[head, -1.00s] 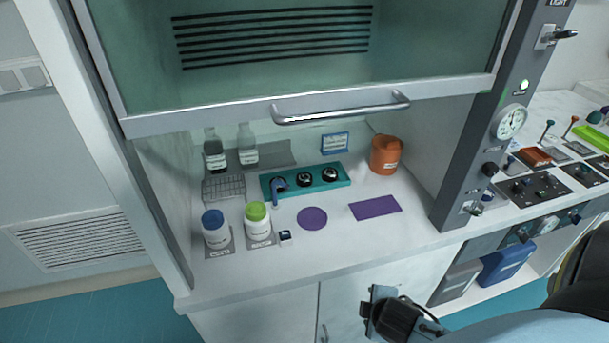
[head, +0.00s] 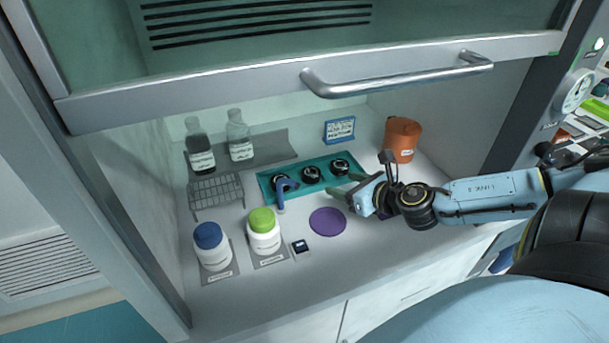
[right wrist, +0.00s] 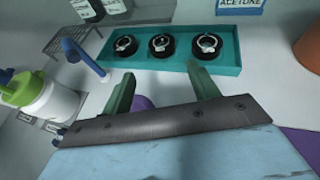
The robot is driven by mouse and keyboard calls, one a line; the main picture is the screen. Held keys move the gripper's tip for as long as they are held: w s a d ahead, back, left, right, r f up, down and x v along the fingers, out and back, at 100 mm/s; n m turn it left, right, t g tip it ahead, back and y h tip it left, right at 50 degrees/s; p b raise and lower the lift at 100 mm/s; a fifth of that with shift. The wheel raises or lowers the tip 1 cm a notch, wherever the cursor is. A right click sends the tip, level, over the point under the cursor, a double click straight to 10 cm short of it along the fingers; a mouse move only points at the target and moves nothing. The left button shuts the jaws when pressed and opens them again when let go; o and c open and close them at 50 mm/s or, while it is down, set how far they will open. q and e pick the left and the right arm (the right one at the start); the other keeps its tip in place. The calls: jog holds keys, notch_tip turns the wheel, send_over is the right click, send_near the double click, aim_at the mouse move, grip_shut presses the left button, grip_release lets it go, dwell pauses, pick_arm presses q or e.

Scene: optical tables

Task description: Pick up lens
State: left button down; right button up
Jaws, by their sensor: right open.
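Three round black-rimmed pieces that look like mounted lenses sit in a row in a teal tray (head: 326,186): a left one (right wrist: 126,46), a middle one (right wrist: 161,46) and a right one (right wrist: 203,46). Which one is the lens meant, I cannot tell. My right gripper (head: 341,194) is open and empty, in front of the tray near its right end. In the right wrist view, its two green fingers (right wrist: 165,88) stand apart, pointing toward the tray, and do not touch the pieces. My left gripper is not in view.
A blue bent tool (head: 282,196) stands before the tray's left end. White bottles with a green lid (head: 263,232) and a blue lid (head: 211,247) stand at front left. An orange container (head: 403,139) is behind my right arm. The sash handle (head: 400,82) hangs above.

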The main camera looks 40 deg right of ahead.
aim_at(313, 173)
jog(key=shift+w+f+b, duration=0.25)
jog(key=shift+w+b, duration=0.1)
jog(key=shift+w, duration=0.3)
jog(key=shift+w+f, duration=0.15)
jog(key=shift+w, duration=0.2)
jog(key=x, duration=0.3)
jog(key=shift+w+b, duration=0.1)
jog(key=shift+b, duration=0.3)
jog(key=shift+w+f, duration=0.15)
jog(key=shift+w, duration=0.2)
jog(key=shift+w+f, duration=0.15)
jog(key=shift+w, duration=0.15)
jog(key=shift+w+f, duration=0.15)
jog(key=shift+w, duration=0.3)
jog(key=shift+w+f, duration=0.1)
jog(key=shift+w, duration=0.25)
jog(key=x, duration=0.3)
jog(key=shift+d, duration=0.1)
jog(key=shift+w+f, duration=0.2)
jog(key=shift+w, duration=0.25)
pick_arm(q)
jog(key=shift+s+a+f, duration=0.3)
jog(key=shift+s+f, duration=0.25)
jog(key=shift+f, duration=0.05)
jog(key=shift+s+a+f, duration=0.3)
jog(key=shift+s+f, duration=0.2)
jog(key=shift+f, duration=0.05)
pick_arm(e)
jog(key=shift+c, duration=0.3)
